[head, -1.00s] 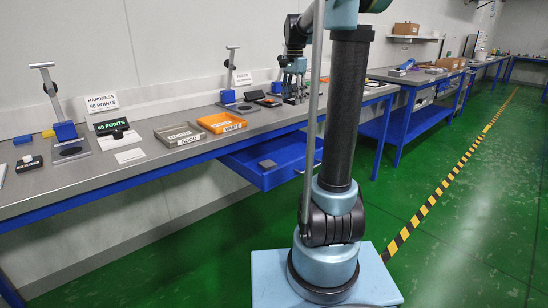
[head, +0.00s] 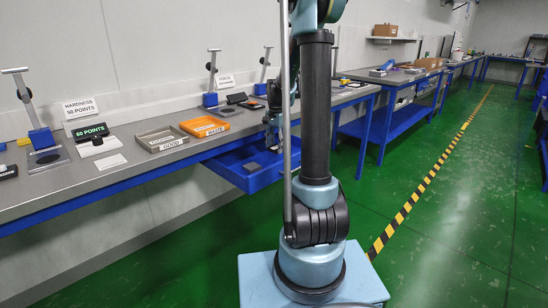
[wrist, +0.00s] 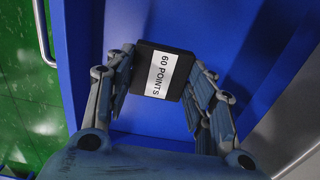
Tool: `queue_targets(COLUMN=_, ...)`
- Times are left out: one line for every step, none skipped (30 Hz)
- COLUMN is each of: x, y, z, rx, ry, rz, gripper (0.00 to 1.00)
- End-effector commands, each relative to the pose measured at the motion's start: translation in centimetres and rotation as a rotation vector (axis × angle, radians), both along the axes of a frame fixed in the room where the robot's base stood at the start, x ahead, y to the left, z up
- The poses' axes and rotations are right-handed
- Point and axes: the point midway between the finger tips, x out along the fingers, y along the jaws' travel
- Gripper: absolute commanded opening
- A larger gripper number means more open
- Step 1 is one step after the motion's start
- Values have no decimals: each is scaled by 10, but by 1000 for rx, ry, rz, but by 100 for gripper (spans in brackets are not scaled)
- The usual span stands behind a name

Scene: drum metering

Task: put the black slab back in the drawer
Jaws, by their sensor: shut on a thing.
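The black slab (wrist: 147,68) with a white "60 POINTS" label is between the fingers of my gripper (wrist: 163,78) in the wrist view. My gripper is shut on it. The open blue drawer (wrist: 240,35) lies behind the slab in the wrist view; how far apart they are I cannot tell. In the head view the drawer (head: 256,184) sticks out below the bench front. My gripper (head: 272,140) is low at the drawer there, partly behind my arm, and the slab cannot be made out.
The bench (head: 110,172) carries a grey "GOOD" tray (head: 155,138), an orange "WASTE" tray (head: 203,125), a green "60 POINTS" display (head: 90,130) and a hardness sign (head: 81,107). Green floor is clear in front.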

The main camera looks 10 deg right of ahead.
Motion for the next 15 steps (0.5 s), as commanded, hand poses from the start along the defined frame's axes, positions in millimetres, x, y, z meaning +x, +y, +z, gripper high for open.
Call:
queue_targets(x=0, y=0, z=-5, rx=0, ry=0, rz=0, gripper=22)
queue_targets(x=0, y=0, z=-7, rx=0, ry=0, rz=0, gripper=22)
queue_targets(x=0, y=0, z=-9, rx=0, ry=0, rz=0, gripper=22)
queue_targets(x=0, y=0, z=-11, rx=0, ry=0, rz=0, gripper=22)
queue_targets(x=0, y=0, z=-13, rx=0, ry=0, rz=0, gripper=22)
queue_targets(x=0, y=0, z=-17, rx=0, ry=0, rz=0, gripper=22)
queue_targets(x=1, y=0, z=-21, rx=0, ry=0, rz=0, gripper=22)
queue_targets(x=0, y=0, z=-25, rx=0, ry=0, rz=0, gripper=22)
queue_targets(x=0, y=0, z=-31, rx=0, ry=0, rz=0, gripper=22)
queue_targets(x=0, y=0, z=-35, rx=0, ry=0, rz=0, gripper=22)
queue_targets(x=0, y=0, z=-39, rx=0, ry=0, rz=0, gripper=22)
queue_targets(x=1, y=0, z=-43, rx=0, ry=0, rz=-1, gripper=22)
queue_targets(x=0, y=0, z=-45, rx=0, ry=0, rz=-1, gripper=22)
queue_targets(x=0, y=0, z=-48, rx=0, ry=0, rz=-1, gripper=22)
queue_targets(x=0, y=-1, z=-50, rx=0, ry=0, rz=-1, gripper=22)
